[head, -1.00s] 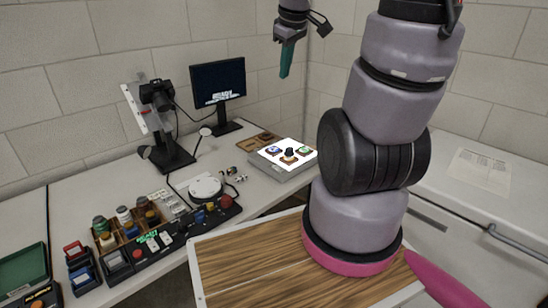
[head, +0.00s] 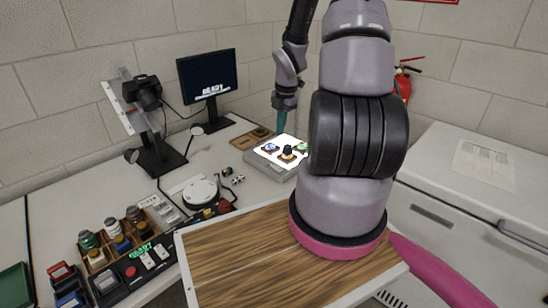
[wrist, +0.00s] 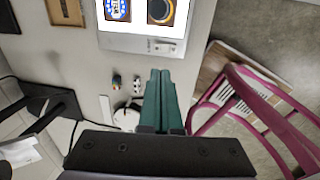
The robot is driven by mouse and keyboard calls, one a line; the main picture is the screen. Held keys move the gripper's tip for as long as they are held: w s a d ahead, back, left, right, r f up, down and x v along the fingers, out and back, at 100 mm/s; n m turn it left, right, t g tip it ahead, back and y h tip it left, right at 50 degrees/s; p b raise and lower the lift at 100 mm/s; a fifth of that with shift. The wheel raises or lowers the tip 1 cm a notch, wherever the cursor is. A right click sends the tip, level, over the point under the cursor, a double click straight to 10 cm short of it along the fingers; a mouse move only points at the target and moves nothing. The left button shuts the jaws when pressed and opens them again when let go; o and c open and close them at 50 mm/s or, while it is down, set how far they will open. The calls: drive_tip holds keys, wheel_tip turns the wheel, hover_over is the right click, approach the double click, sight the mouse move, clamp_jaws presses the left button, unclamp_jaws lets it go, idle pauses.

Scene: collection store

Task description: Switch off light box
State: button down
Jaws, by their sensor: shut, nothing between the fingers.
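The light box (head: 266,170) is a low grey box with a bright white lit top, at the back right of the table in the head view. Several small round pieces in square mounts lie on its lit top. In the wrist view the light box (wrist: 128,43) is at the top, with a small switch on its grey front face (wrist: 166,47). My gripper (head: 281,121), with green fingers, is shut and empty, and in the head view it appears above the back of the box. In the wrist view my gripper (wrist: 160,72) points at the box's front, near the switch. I cannot tell whether it touches.
A monitor (head: 208,77) and a camera stand (head: 150,95) stand left of the light box. A white disc (head: 200,192) and small parts lie in front of it. A black control panel (head: 140,262) is nearer.

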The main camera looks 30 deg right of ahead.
sight(275, 165)
idle(0.3)
drive_tip(key=f, duration=0.4)
drive_tip(key=w+f, duration=0.1)
drive_tip(key=f, duration=0.4)
drive_tip(key=w+f, duration=0.1)
drive_tip(key=f, duration=0.4)
drive_tip(key=shift+a, duration=0.3)
drive_tip(key=shift+w+a+f+g, duration=0.1)
drive_tip(key=shift+a+f+g, duration=0.1)
drive_tip(key=shift+g, duration=0.1)
drive_tip(key=shift+d, duration=0.15)
